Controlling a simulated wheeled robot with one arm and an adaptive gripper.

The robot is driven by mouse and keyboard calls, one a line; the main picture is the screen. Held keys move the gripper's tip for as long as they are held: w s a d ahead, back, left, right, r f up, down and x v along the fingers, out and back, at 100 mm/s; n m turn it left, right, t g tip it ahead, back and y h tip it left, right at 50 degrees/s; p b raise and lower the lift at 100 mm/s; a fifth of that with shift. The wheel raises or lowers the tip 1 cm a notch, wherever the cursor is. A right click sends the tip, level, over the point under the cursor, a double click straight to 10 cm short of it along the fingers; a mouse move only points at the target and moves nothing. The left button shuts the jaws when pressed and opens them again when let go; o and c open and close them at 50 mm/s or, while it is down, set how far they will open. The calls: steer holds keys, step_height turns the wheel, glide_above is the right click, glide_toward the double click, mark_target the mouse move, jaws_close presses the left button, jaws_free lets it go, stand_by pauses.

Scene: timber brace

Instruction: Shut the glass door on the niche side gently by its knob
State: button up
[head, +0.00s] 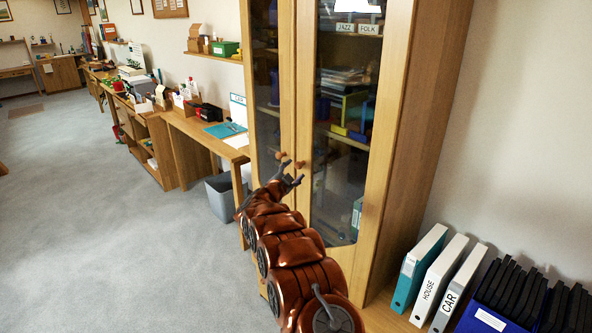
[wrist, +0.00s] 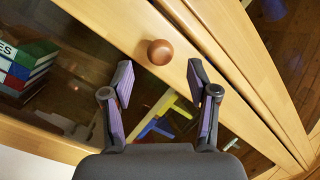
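A tall wooden cabinet has two glass doors, a left door (head: 266,95) and a right door (head: 345,120), with wooden frames meeting in the middle. Two round brown knobs sit on the meeting frames, a left knob (head: 283,156) and a right knob (head: 299,164). My gripper (head: 291,172) is just in front of the knobs. In the wrist view, its fingers (wrist: 160,77) are spread, with one knob (wrist: 160,52) centred just beyond the tips and nothing between them. I cannot tell which knob this is, nor whether either door stands slightly ajar.
White and teal binders (head: 430,275) and a dark blue box (head: 490,318) stand right of the cabinet. A desk (head: 200,130) and a grey bin (head: 222,195) are to its left. Behind the glass are books and coloured blocks. The grey carpet (head: 90,220) at left is clear.

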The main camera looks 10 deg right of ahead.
steer(key=shift+v, duration=2.95)
steer(key=shift+d, duration=0.1)
steer(key=s+a+r+n+y, duration=0.2)
steer(key=a+r+n+y, duration=0.45)
steer(key=a+y, duration=0.25)
steer(key=s+a+r+n+g+y, duration=0.1)
steer(key=s+a+n+g+y, duration=0.15)
steer(key=s, duration=0.35)
steer(key=s+a+r+n+g+y, duration=0.1)
steer(key=s+a+r+n+y, duration=0.15)
steer(key=s, duration=0.45)
steer(key=s+d+f+n+g+h, duration=0.1)
steer(key=s+d+g, duration=0.3)
steer(key=s, duration=1.3)
steer(key=s+d+f+n+g, duration=0.2)
steer(key=s+d+f+g, duration=0.1)
steer(key=s, duration=1.5)
steer(key=s+d+f+n+g+h, duration=0.1)
steer(key=s+d+g, duration=0.4)
steer(key=s, duration=1.3)
steer(key=shift+d+f+n+h, duration=0.35)
steer(key=shift+f+n, duration=0.3)
steer(key=shift+f, duration=0.25)
